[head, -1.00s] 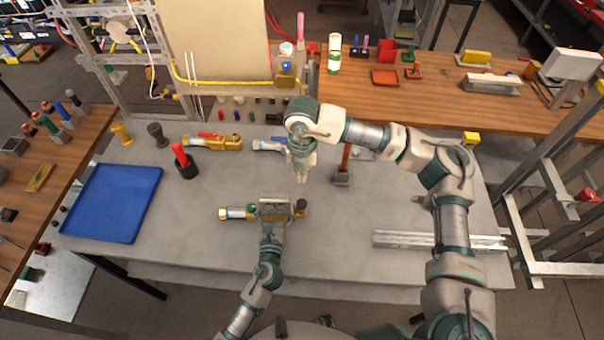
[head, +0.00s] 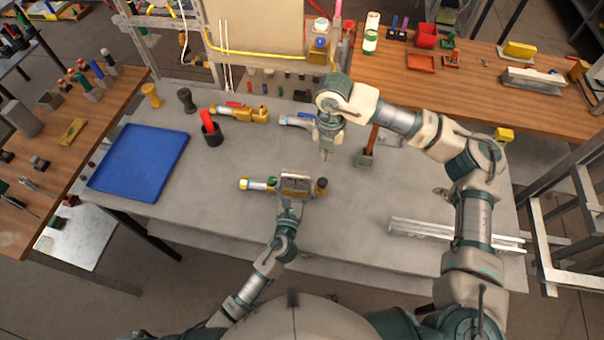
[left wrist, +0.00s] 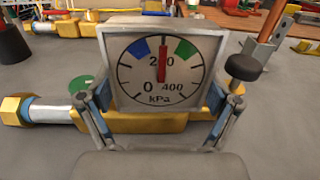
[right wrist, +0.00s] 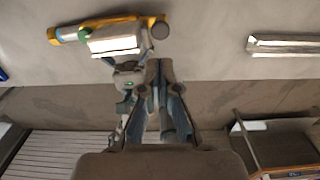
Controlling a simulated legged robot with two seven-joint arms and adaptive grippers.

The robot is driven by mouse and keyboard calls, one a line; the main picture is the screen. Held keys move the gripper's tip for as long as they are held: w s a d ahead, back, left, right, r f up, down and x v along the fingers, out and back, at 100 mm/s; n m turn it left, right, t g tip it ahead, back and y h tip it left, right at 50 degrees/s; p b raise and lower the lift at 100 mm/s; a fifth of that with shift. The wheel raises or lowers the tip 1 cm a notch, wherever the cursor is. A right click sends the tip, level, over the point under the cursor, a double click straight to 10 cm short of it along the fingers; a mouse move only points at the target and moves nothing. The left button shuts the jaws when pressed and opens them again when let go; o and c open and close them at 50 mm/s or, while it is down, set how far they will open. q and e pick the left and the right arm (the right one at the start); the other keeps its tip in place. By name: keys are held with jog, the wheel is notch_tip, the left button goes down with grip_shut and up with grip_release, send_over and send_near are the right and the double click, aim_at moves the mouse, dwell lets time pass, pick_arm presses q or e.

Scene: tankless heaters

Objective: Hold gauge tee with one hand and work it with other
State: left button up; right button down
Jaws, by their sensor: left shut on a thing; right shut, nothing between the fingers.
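The gauge tee (head: 258,184) is a brass fitting with a square gauge box, above the grey bench. My left gripper (head: 293,196) is shut on it, one finger on each side of the box. In the left wrist view, the gauge face (left wrist: 160,70) has blue and green zones, and its red needle points almost straight up near 200 kPa. A green knob (left wrist: 82,88) is left of the box and a black knob (left wrist: 243,67) is right. My right gripper (head: 325,156) is shut and empty, pointing down behind the tee, apart from it. The right wrist view also shows the tee (right wrist: 95,25).
A blue tray (head: 138,160) lies at the bench's left. A black cup with a red handle (head: 211,132) and brass valves (head: 240,113) stand behind. A hammer-like tool (head: 367,158) is right of my right gripper. Metal rails (head: 440,231) lie front right. Bare bench surrounds the tee.

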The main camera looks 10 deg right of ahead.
aim_at(323, 180)
dwell(0.8)
notch_tip(323, 180, up, 2)
jog(key=shift+r, duration=0.2)
jog(key=shift+f, duration=0.1)
notch_tip(323, 180, down, 14)
jog(key=shift+r, duration=0.1)
dwell(0.5)
